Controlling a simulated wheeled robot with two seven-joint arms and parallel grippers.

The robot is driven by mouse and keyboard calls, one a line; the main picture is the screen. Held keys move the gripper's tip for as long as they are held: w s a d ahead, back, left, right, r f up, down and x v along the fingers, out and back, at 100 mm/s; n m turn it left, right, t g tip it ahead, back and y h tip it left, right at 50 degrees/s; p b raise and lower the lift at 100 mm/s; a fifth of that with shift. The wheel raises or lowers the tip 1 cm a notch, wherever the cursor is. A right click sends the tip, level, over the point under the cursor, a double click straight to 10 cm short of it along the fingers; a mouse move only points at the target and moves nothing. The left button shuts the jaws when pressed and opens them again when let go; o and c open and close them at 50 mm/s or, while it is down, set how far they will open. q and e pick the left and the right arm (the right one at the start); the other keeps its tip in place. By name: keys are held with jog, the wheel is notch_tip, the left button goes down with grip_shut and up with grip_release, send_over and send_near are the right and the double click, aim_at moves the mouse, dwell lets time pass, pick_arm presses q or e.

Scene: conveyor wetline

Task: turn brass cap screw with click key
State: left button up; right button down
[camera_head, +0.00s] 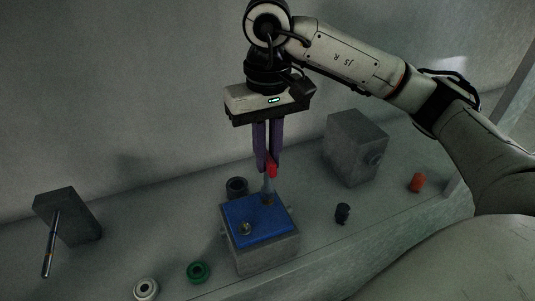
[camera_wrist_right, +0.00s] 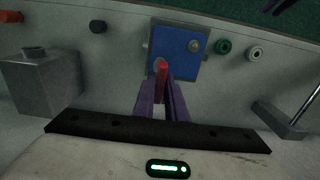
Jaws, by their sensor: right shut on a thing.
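My right gripper (camera_head: 267,168) points down with its purple fingers shut on the red handle of the click key (camera_head: 271,171). The key stands about upright, its grey shaft reaching down to the back right part of a blue plate (camera_head: 265,225) on a grey block. A screw (camera_head: 267,201) shows at the shaft's foot; whether the tip is seated in it I cannot tell. A brass cap screw (camera_head: 245,229) sits apart at the plate's front left. In the right wrist view the red handle (camera_wrist_right: 162,67) shows between the fingers, hiding the tip; the brass screw (camera_wrist_right: 194,46) is clear. My left gripper is not identifiable.
A dark ring (camera_head: 237,187) stands close behind the block. A green ring (camera_head: 198,271) and white ring (camera_head: 146,289) lie front left. A grey stand (camera_head: 68,215) with a pen-like tool is left. A grey box (camera_head: 355,148), black knob (camera_head: 343,213) and orange cylinder (camera_head: 417,182) are right.

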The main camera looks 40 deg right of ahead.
jog(key=shift+r, duration=0.45)
dwell(0.5)
jog(key=shift+r+p, duration=2.05)
jog(key=shift+r, duration=0.55)
jog(key=shift+f, duration=0.15)
